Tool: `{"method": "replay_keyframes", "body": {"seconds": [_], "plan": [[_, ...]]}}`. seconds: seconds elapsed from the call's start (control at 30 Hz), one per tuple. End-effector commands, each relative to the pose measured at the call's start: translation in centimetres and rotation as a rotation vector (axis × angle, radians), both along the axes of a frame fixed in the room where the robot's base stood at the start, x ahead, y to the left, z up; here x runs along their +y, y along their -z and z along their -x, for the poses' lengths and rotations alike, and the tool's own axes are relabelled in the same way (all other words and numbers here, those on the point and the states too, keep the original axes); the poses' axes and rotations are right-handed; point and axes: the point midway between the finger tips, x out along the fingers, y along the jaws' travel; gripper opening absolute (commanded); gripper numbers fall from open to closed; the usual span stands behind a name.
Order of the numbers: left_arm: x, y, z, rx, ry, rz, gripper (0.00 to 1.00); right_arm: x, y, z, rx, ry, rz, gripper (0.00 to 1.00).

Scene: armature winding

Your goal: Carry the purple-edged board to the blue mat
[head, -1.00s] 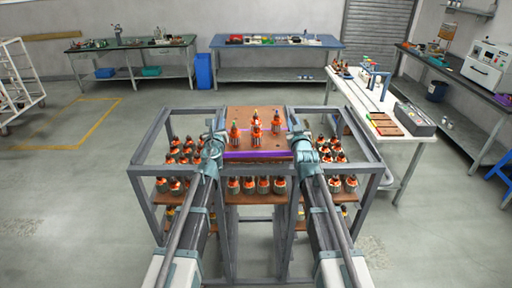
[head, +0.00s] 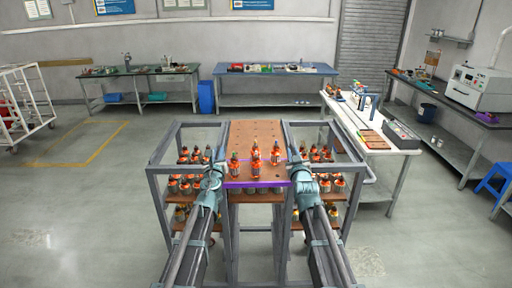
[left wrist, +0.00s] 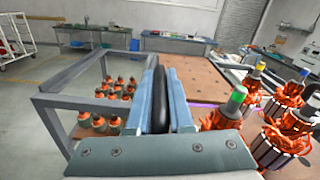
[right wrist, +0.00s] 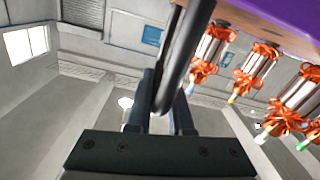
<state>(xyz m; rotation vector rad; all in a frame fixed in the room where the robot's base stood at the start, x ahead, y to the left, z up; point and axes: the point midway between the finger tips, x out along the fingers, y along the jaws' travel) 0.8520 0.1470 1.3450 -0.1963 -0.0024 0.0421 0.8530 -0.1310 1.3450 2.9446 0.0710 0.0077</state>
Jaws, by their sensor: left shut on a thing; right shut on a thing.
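The brown board (head: 258,136) has a purple front edge (head: 256,184) and lies level in the middle of the grey rack, its front jutting out toward me. Several orange-wound armatures (head: 255,161) stand near its front. My left gripper (head: 214,178) is shut at its left front corner; its fingers (left wrist: 162,98) also show in the left wrist view. My right gripper (head: 297,174) is shut at its right front corner. The right wrist view is upside down, with the purple edge (right wrist: 285,14) at top right. I see no blue mat for certain.
The grey rack's frame (head: 157,190) flanks the board, with more armatures (head: 187,184) on either side. A white table (head: 375,140) stands close behind right. A blue-topped bench (head: 276,69) and a green-topped bench stand at the back wall. Floor at left is clear.

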Motion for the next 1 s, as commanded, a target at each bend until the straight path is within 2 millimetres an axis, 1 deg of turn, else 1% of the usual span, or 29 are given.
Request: {"method": "replay_keyframes", "body": {"seconds": [0.03, 0.27, 0.47, 0.67, 1.0], "plan": [[0.4, 0.0, -0.1, 0.0, -0.009, 0.001, 0.0, -0.2, -0.1, 0.1, -0.003, 0.003, 0.002, 0.0], [0.4, 0.1, -0.1, 0.0, -0.009, 0.001, 0.0, -0.2, 0.1, 0.1, -0.003, 0.003, 0.002, 0.0], [0.4, 1.3, -0.1, 0.0, -0.009, 0.001, 0.0, -0.2, 1.2, 0.1, -0.003, 0.003, 0.002, 0.0], [0.4, 3.6, -0.1, 0.0, -0.009, 0.001, 0.0, -0.2, 3.6, 0.1, -0.003, 0.003, 0.002, 0.0], [0.4, 9.3, -0.1, 0.0, -0.009, 0.001, 0.0, -0.3, 9.2, 0.1, -0.003, 0.004, 0.002, 0.0]]}}
